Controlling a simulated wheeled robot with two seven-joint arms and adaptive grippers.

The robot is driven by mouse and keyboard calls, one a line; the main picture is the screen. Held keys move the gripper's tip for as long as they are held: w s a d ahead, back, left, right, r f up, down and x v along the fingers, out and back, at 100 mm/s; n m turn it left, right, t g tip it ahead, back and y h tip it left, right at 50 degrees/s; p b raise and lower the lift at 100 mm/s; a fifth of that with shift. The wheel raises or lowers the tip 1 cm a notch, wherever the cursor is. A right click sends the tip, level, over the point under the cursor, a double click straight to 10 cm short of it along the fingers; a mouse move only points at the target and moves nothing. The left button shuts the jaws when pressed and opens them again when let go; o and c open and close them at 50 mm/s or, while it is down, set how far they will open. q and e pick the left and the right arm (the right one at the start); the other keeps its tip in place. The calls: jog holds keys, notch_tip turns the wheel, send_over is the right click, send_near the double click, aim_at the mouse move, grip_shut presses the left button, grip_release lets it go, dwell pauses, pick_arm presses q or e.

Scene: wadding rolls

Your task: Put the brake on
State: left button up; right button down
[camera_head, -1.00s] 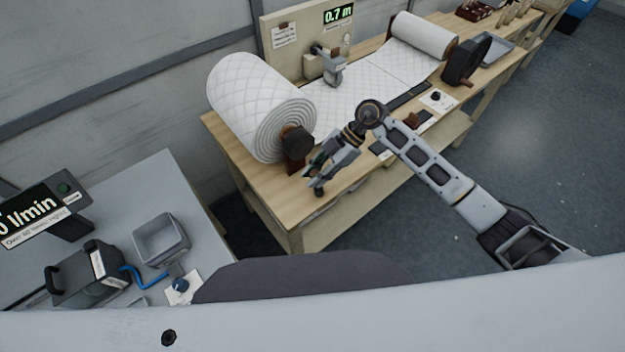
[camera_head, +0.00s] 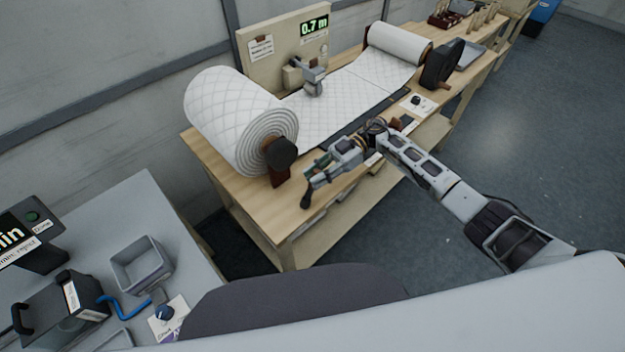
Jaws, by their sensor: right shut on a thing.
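The large quilted wadding roll (camera_head: 228,115) sits at the near end of the wooden bench, with a black hub (camera_head: 281,153) on a brown stand (camera_head: 279,178). My right gripper (camera_head: 308,188) is low over the bench's front edge, right of this stand. It is shut on a small dark piece that looks like the brake lever (camera_head: 305,200); the fingers hide most of it. How far the lever is turned cannot be told. My left gripper is not in view.
A white sheet (camera_head: 340,98) runs along the bench to a smaller roll (camera_head: 398,44). A display panel (camera_head: 285,52) reads 0.7 m. A grey table (camera_head: 150,205) at left holds a bin (camera_head: 141,264) and a black device (camera_head: 62,305). Open floor lies right.

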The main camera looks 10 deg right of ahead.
jog(key=shift+w+d+f+g+y+b, duration=0.25)
jog(key=shift+w+d+g+y+b, duration=0.1)
jog(key=shift+y+b, duration=0.15)
jog(key=c, duration=1.3)
grip_release()
jog(key=shift+o, duration=0.2)
jog(key=v, duration=1.2)
jog(key=shift+d, duration=0.2)
